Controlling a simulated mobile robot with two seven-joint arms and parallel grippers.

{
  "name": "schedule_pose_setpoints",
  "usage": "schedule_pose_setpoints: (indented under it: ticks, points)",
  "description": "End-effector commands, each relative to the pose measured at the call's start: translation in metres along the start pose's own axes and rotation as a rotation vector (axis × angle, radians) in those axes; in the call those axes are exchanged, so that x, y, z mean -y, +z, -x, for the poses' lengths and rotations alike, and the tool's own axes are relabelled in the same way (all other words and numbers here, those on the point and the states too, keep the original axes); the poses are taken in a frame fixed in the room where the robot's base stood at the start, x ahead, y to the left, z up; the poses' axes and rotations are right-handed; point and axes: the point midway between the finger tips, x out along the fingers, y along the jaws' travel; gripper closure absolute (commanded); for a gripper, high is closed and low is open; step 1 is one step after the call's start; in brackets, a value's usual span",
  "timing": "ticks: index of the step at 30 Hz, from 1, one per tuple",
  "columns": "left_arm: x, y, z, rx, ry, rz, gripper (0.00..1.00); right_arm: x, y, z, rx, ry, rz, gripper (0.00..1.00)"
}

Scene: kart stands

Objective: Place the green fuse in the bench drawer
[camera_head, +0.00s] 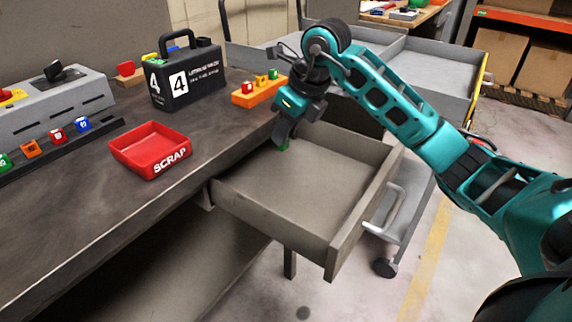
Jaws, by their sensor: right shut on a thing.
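The bench drawer (300,185) is pulled out from the bench and looks empty on its floor. My right gripper (283,143) points down over the back left part of the drawer. It is shut on the green fuse (284,147), of which only a small green part shows between the fingers. I cannot tell whether the fuse touches the drawer. My left gripper is not in view.
A red scrap tray (150,150), a black case marked 4 (188,78) and an orange block with fuses (258,91) stand on the bench. A fuse rack (60,147) is at left. A grey cart (430,65) stands behind the drawer.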

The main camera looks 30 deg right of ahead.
Motion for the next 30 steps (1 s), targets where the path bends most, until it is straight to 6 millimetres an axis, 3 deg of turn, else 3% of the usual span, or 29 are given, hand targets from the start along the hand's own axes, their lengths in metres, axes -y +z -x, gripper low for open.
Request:
schedule_pose_setpoints:
  ticks: [3, 10, 17, 28, 29, 30]
  points:
    - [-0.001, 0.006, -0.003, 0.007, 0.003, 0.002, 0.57, 0.0, -0.009, -0.021, 0.0, 0.001, -0.002, 1.0]
    - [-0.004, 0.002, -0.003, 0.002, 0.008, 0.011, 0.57, 0.0, -0.015, -0.035, -0.001, 0.001, 0.0, 1.0]
    - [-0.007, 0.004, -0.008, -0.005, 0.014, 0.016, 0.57, 0.0, -0.028, -0.066, -0.001, 0.001, -0.001, 1.0]
    - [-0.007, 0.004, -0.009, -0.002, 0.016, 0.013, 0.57, 0.0, -0.029, -0.07, 0.001, -0.001, 0.001, 1.0]
    - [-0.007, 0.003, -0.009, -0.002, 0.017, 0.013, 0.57, 0.0, -0.029, -0.07, 0.001, -0.001, 0.001, 0.75]
    - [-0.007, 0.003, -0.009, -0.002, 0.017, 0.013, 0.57, 0.0, -0.029, -0.069, 0.001, 0.0, 0.001, 0.71]
